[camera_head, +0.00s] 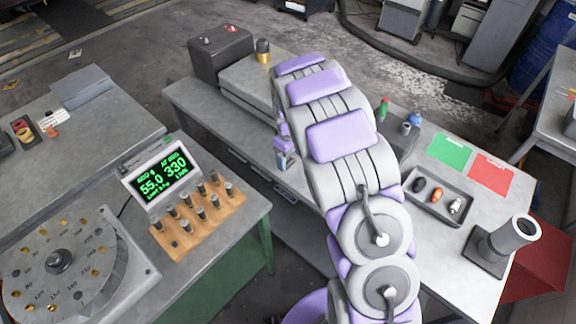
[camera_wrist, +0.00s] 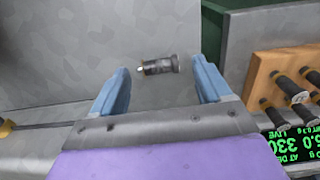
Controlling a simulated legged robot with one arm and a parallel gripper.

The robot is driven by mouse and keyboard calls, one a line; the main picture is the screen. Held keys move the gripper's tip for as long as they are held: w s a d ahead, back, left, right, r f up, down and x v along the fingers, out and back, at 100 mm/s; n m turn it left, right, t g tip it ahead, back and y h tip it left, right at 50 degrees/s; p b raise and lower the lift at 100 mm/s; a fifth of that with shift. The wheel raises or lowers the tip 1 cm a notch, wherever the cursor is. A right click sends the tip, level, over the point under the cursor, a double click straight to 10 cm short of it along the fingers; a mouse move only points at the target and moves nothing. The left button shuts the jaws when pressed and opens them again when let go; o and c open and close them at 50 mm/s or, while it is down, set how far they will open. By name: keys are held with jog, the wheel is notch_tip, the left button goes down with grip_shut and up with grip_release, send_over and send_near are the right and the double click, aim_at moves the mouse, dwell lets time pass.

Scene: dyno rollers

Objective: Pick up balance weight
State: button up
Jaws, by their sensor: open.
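In the wrist view my gripper (camera_wrist: 163,80) has its two blue fingers spread apart with nothing clamped. In the head view only a small part of my gripper (camera_head: 284,158) shows, left of my arm; this weight is not seen there. Other weights stand in a wooden rack (camera_head: 168,243), which also shows in the wrist view (camera_wrist: 262,75).
The lit display (camera_head: 157,178) stands behind the rack, beside a round dial (camera_head: 58,262). A gap separates the left bench from the right bench (camera_head: 195,105). A tray (camera_head: 447,211) with small items and a dark stand (camera_head: 487,258) are at right. A black-and-gold cylinder (camera_head: 263,51) stands at the back.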

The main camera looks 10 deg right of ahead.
aim_at(289, 163)
notch_tip(289, 163, down, 3)
jog(key=shift+r, duration=0.15)
jog(key=shift+r, duration=0.1)
jog(key=c, duration=1)
